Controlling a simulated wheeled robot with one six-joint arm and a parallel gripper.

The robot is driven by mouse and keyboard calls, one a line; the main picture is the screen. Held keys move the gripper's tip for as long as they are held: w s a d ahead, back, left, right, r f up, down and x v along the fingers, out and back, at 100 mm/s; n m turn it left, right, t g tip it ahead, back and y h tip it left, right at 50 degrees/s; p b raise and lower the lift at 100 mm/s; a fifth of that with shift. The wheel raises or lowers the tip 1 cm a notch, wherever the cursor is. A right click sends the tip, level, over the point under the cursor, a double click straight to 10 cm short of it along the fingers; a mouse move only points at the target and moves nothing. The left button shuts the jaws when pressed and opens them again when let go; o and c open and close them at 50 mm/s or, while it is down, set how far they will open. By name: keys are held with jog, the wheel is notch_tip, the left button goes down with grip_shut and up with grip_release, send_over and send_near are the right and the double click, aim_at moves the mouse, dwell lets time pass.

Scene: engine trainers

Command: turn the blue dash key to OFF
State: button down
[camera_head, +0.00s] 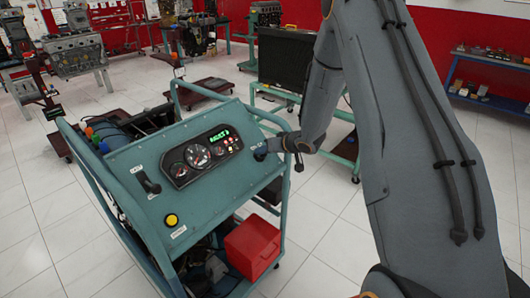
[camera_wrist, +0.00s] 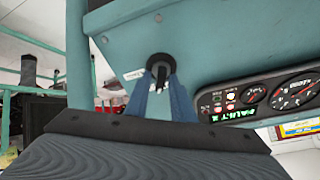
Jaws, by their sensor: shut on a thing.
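The dash key (camera_wrist: 161,72) is a small dark key in a round black switch on the teal dash panel (camera_head: 150,170). In the wrist view it sits between the tips of my gripper (camera_wrist: 162,84), whose two blue fingers are shut on it. In the head view my gripper (camera_head: 262,152) is at the panel's right edge, and the key there is hidden behind it. A white label (camera_wrist: 134,74) beside the switch is partly covered. I cannot read the key's position from it.
A gauge cluster (camera_head: 205,155) with a lit green display is left of my gripper. A dark lever (camera_head: 147,182) and a yellow button (camera_head: 171,220) are farther left. A red box (camera_head: 252,247) is below. A dark case on a teal stand (camera_head: 285,58) is behind.

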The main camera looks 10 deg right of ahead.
jog(key=n+y+b, duration=0.1)
jog(key=n, duration=0.5)
jog(key=shift+a, duration=0.1)
dwell(0.4)
jog(key=c, duration=1.8)
grip_release()
jog(key=shift+c, duration=0.2)
jog(key=shift+s, duration=0.1)
jog(key=b+v, duration=0.1)
jog(key=v, duration=0.6)
jog(key=shift+s+d+r+b, duration=0.15)
jog(key=shift+d+r+b, duration=0.15)
jog(key=shift+b, duration=0.05)
